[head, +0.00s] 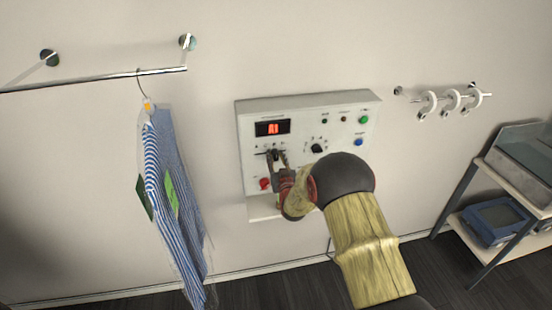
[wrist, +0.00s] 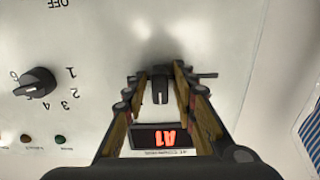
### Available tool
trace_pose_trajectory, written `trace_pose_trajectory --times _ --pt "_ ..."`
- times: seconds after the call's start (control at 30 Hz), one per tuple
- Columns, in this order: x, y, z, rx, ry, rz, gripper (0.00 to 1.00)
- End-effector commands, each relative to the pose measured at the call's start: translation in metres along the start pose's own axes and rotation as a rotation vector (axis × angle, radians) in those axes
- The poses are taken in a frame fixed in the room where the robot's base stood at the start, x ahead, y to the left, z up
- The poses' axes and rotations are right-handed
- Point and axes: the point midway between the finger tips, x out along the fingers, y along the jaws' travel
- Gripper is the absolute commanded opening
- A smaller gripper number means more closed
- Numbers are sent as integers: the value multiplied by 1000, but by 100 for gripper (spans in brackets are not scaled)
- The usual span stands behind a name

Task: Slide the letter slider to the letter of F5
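The control panel (head: 305,110) is a pale box on the wall, with a display (head: 272,128) reading A1 in red. The display also shows in the wrist view (wrist: 172,138), upside down. The letter slider's dark knob (wrist: 160,88) is between my gripper's fingers (wrist: 160,74), with a small gap visible on each side. Part of its dark slot (wrist: 207,75) shows beyond the right finger. In the head view my gripper (head: 277,160) is at the panel just below the display and partly hides the slider. The black rotary knob (head: 316,148), numbered in the wrist view (wrist: 35,85), is beside it.
A red button (head: 264,183) is low on the panel; green (head: 364,119) and blue (head: 360,142) buttons are on its right. A striped shirt (head: 175,190) hangs from a rail (head: 100,78) at left. A short rail with rings (head: 452,99) and a shelf (head: 515,180) are at right.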

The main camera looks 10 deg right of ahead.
Motion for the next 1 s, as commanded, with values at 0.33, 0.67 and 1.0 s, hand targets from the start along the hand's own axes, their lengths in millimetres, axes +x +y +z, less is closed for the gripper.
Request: trace_pose_trajectory --times 0.33,0.67,1.0 --pt "0 0 0 0 0 0 6" --pt "0 0 0 0 0 0 0" --pt "0 0 0 0 0 0 0"
